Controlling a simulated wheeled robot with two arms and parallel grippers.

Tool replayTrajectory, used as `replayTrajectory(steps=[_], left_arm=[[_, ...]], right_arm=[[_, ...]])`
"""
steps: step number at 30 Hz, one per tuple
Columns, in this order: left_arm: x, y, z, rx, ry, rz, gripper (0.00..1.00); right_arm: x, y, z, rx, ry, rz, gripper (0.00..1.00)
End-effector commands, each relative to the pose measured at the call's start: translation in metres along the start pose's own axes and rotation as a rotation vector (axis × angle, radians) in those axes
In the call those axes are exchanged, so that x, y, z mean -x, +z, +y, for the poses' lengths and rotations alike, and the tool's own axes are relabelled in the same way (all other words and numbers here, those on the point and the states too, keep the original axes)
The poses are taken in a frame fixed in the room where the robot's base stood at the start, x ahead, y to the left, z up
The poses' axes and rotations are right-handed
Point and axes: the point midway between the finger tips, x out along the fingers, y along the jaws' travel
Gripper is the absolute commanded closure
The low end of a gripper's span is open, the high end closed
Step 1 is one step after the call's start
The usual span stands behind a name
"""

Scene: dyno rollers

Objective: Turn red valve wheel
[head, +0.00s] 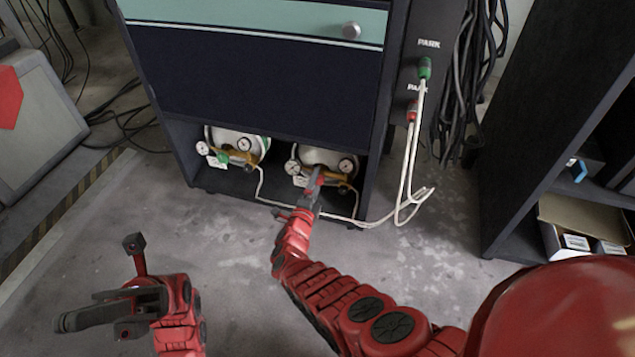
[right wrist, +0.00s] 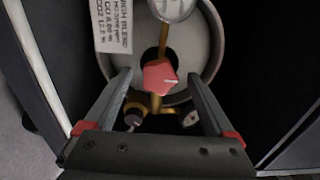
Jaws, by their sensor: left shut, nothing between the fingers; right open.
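The red valve wheel (right wrist: 160,76) is a small knob with several sides, on a brass fitting in front of a pale gas cylinder (right wrist: 205,50). My right gripper (right wrist: 160,88) is open, with one finger on each side of the wheel; I cannot tell if either touches it. In the head view, my right gripper (head: 315,182) reaches the right-hand cylinder in the cabinet's lower bay and largely hides the wheel. My left gripper (head: 66,321) is shut and empty, held above the floor at lower left.
The dark cabinet (head: 250,85) has walls close around its lower bay. A second cylinder with a green knob (head: 222,157) stands to the left. White hoses (head: 408,180) hang at right. A dark shelf (head: 545,110) holds an open box (head: 575,215). The floor in front is clear.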

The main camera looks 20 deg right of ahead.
Motion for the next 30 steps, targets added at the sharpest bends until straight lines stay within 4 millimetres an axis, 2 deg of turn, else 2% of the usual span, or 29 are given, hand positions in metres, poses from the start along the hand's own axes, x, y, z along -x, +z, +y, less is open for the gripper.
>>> replayTrajectory(steps=[3, 9, 14, 22, 23, 30], left_arm=[[-0.020, -0.015, -0.009, 0.013, -0.066, 0.134, 1.00], [-0.039, -0.033, -0.023, 0.033, -0.150, 0.284, 1.00], [-0.045, -0.041, -0.028, 0.042, -0.179, 0.335, 1.00], [-0.046, -0.041, -0.029, 0.043, -0.183, 0.341, 1.00], [-0.046, -0.041, -0.028, 0.043, -0.182, 0.341, 1.00], [-0.046, -0.041, -0.028, 0.042, -0.182, 0.340, 1.00]], right_arm=[[-0.008, 0.000, 0.002, 0.000, -0.002, 0.001, 0.11], [-0.016, 0.000, 0.002, 0.001, 0.001, 0.000, 0.11], [-0.019, 0.000, 0.002, 0.002, 0.002, 0.000, 0.11], [-0.019, 0.000, 0.001, 0.001, 0.002, 0.000, 0.11], [-0.019, 0.000, 0.001, 0.001, 0.002, 0.000, 0.15], [-0.019, 0.000, 0.001, 0.001, 0.002, 0.000, 0.58]])
